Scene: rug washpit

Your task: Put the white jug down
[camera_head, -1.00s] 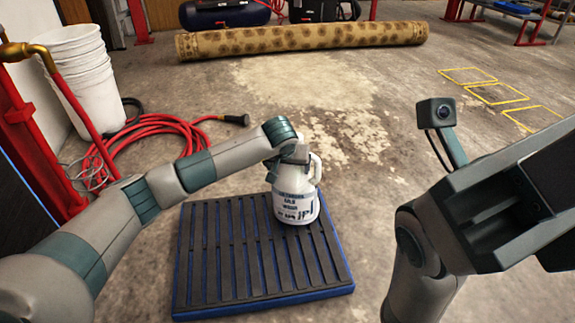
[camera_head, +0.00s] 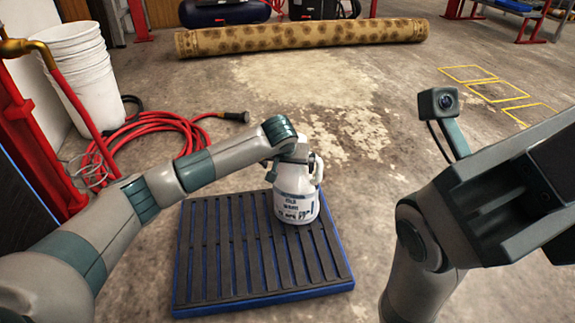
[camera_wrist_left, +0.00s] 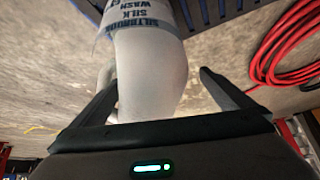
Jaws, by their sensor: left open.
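The white jug (camera_head: 297,205) with a printed blue-grey label stands on the slatted black-and-blue pallet (camera_head: 215,292), near its far right part. It looks upright. My left gripper (camera_head: 305,160) is at the jug's top, which it partly hides. In the left wrist view the left gripper (camera_wrist_left: 158,80) is open, one finger on each side of the jug's narrowing upper part (camera_wrist_left: 148,60). A gap shows by the right finger; the left finger is close to the jug's handle. My right arm and wrist show at the right, but the right gripper's fingers are out of frame.
A red hose (camera_head: 150,128) lies coiled on the floor at left, near stacked white buckets (camera_head: 75,70) and a red post. A rolled patterned rug (camera_head: 300,38) lies at the back. Yellow floor outlines (camera_head: 500,90) are at right. The middle floor is clear.

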